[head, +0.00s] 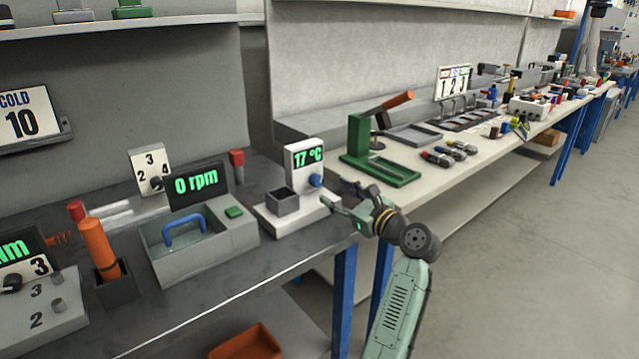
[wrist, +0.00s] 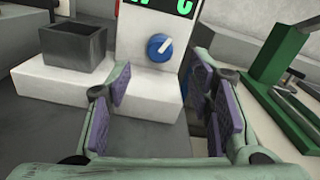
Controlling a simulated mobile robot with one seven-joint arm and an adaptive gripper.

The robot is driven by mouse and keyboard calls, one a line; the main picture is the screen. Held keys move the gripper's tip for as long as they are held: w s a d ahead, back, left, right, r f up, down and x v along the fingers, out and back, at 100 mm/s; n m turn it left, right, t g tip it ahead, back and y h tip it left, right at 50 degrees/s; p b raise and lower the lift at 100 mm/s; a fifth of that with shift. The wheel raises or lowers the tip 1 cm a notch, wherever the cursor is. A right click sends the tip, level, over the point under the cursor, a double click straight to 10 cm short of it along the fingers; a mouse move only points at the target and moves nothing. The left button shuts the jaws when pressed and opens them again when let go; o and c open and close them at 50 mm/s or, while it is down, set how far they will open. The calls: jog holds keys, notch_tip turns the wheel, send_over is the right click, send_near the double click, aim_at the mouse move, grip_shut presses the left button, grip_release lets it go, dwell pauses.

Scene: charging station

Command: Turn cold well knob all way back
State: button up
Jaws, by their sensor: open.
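The cold well is a white unit (head: 291,212) with a dark grey square well (head: 282,200) and an upright panel reading 17 °C (head: 308,157). Its blue knob (head: 315,180) is on the front of that panel. In the wrist view the knob (wrist: 159,47) shows a white pointer tilted to the upper right. My gripper (head: 333,196) is just right of the unit in the head view. In the wrist view its open, empty fingers (wrist: 162,95) stand on either side below the knob, apart from it. A sign reading COLD 10 (head: 27,118) hangs at the left.
A grey box with a blue handle and a 0 rpm display (head: 198,184) stands left of the unit. A green press with an orange handle (head: 375,150) stands to the right on the lighter bench. An orange tray (head: 245,343) is below the dark bench.

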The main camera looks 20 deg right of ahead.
aim_at(320, 183)
jog(key=x, duration=0.6)
jog(key=shift+p, duration=0.35)
jog(key=shift+c, duration=0.3)
grip_shut()
